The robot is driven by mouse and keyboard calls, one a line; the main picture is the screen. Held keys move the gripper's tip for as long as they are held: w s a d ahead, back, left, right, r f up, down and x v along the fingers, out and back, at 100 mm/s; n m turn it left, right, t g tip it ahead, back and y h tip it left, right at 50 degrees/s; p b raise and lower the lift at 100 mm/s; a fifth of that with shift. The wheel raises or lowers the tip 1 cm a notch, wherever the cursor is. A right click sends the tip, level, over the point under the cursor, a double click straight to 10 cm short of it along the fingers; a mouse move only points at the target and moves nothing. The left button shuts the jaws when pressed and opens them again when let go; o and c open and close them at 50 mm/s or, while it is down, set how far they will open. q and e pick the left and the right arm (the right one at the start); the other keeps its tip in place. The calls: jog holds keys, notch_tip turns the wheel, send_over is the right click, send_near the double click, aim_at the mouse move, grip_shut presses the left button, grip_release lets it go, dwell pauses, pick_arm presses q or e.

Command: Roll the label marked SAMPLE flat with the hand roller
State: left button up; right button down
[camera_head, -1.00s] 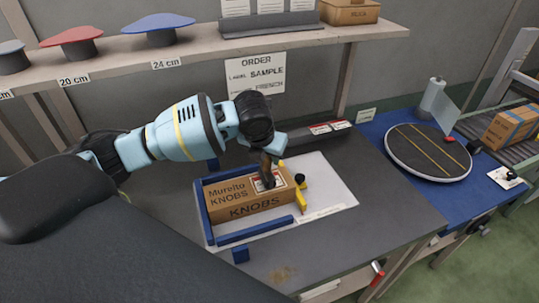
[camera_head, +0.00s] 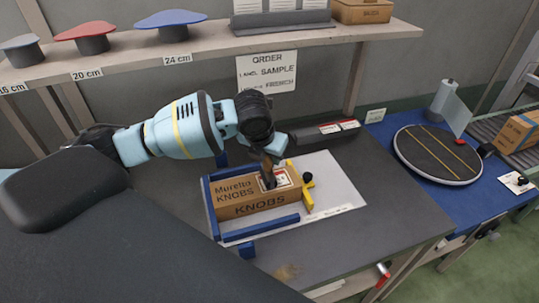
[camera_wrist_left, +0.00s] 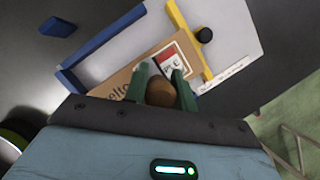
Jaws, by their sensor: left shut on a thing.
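A brown cardboard box marked KNOBS (camera_head: 232,199) lies in a frame of blue rails, with a yellow stop (camera_head: 307,195) at its right end. A red and white label (camera_head: 283,179) lies on the right part of its top; in the wrist view the label (camera_wrist_left: 174,57) shows letters ending in "PLE". My left gripper (camera_head: 268,172) is over the label's left side. Its green fingers (camera_wrist_left: 160,76) are shut on a brown rounded handle (camera_wrist_left: 160,93), seemingly the hand roller's. The roller's lower end is hidden, so contact with the label cannot be told. My right gripper is not in view.
A white sheet (camera_head: 340,187) lies under the frame on the grey table. An order card (camera_head: 266,73) naming label SAMPLE hangs behind. A dark label holder (camera_head: 318,138) stands at the back. A round turntable (camera_head: 437,155) is at right on a blue mat.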

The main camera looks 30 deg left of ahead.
pick_arm(q)
jog(key=shift+w+d+f, duration=0.1)
jog(key=shift+w+d, duration=0.7)
jog(key=shift+w, duration=0.15)
jog(key=shift+r, duration=0.2)
jog(key=shift+w+d, duration=0.1)
jog(key=shift+w, duration=0.05)
jog(key=shift+w+d+f+b, duration=0.1)
jog(key=shift+w+d+b, duration=0.2)
jog(key=shift+w+d, duration=0.4)
jog(key=shift+s+a, duration=0.1)
jog(key=shift+a, duration=0.1)
jog(key=shift+s+a+f+p, duration=0.1)
jog(key=shift+s+a+p, duration=0.2)
jog(key=shift+s+a, duration=0.45)
jog(key=shift+s, duration=0.2)
jog(key=shift+s+a, duration=0.7)
jog(key=shift+s, duration=0.1)
